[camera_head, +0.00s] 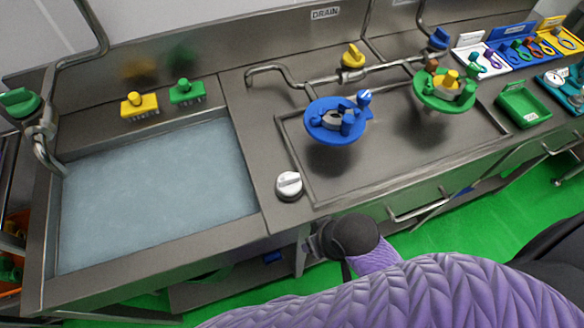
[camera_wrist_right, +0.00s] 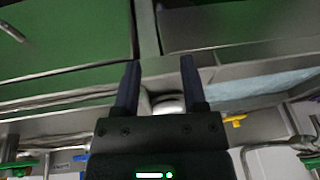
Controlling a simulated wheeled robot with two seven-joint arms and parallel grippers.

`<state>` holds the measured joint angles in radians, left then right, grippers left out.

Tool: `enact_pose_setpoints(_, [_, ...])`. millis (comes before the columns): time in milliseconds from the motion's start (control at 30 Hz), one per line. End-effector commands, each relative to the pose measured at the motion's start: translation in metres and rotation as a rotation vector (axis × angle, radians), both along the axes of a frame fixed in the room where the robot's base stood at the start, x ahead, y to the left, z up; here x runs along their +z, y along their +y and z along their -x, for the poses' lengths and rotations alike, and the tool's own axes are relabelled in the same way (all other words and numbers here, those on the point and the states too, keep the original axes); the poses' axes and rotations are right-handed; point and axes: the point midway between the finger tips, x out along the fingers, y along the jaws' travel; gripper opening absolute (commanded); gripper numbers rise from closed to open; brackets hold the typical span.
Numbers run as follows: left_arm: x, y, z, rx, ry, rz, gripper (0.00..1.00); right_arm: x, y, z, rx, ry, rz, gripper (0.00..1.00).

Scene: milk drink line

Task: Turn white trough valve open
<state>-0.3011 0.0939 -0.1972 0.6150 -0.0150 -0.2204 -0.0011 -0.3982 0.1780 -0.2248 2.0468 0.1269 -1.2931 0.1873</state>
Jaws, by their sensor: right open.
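The white trough valve (camera_head: 289,183) is a round knob on a dark base. It sits on the steel counter, just right of the water-filled trough (camera_head: 247,205), near the front. My right arm reaches in from the lower right in the head view; its gripper is mostly hidden behind the dark wrist, near the counter's front edge. In the right wrist view my right gripper (camera_wrist_right: 160,63) is open, with its two dark fingers apart. A pale rounded thing (camera_wrist_right: 168,106), perhaps the valve, shows between the finger bases. I cannot tell its distance. My left gripper is not in view.
Yellow (camera_head: 140,105) and green (camera_head: 187,92) brushes stand behind the trough. A blue dish (camera_head: 322,130) and a green dish (camera_head: 430,99) with parts stand on the drain board. A drawer handle (camera_head: 420,207) juts from the counter front.

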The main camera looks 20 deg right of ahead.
Motion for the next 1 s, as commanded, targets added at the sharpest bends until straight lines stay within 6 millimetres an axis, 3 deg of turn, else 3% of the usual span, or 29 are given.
enact_pose_setpoints(33, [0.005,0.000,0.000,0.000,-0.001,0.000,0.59,0.027,0.012,-0.013,-0.014,-0.023,-0.057,0.54])
enact_pose_setpoints(100, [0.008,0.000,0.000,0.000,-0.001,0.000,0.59,0.054,0.035,-0.028,-0.049,-0.011,-0.169,0.54])
enact_pose_setpoints(200, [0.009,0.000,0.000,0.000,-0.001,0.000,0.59,0.072,0.059,-0.041,-0.114,0.065,-0.287,0.54])
enact_pose_setpoints(333, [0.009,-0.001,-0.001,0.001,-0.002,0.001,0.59,0.080,0.071,-0.056,-0.266,0.221,-0.364,0.54])
enact_pose_setpoints(467, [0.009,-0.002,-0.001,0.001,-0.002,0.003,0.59,0.083,0.054,-0.080,-0.578,0.407,-0.368,0.54])
enact_pose_setpoints(700, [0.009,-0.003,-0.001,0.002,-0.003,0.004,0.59,0.111,-0.019,-0.139,-1.392,0.614,-0.379,0.54])
enact_pose_setpoints(833, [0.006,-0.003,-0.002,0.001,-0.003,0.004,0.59,0.113,-0.029,-0.147,-1.534,0.643,-0.396,0.54])
enact_pose_setpoints(1000, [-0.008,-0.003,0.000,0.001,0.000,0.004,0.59,0.075,-0.014,-0.146,-1.536,0.648,-0.395,0.54])
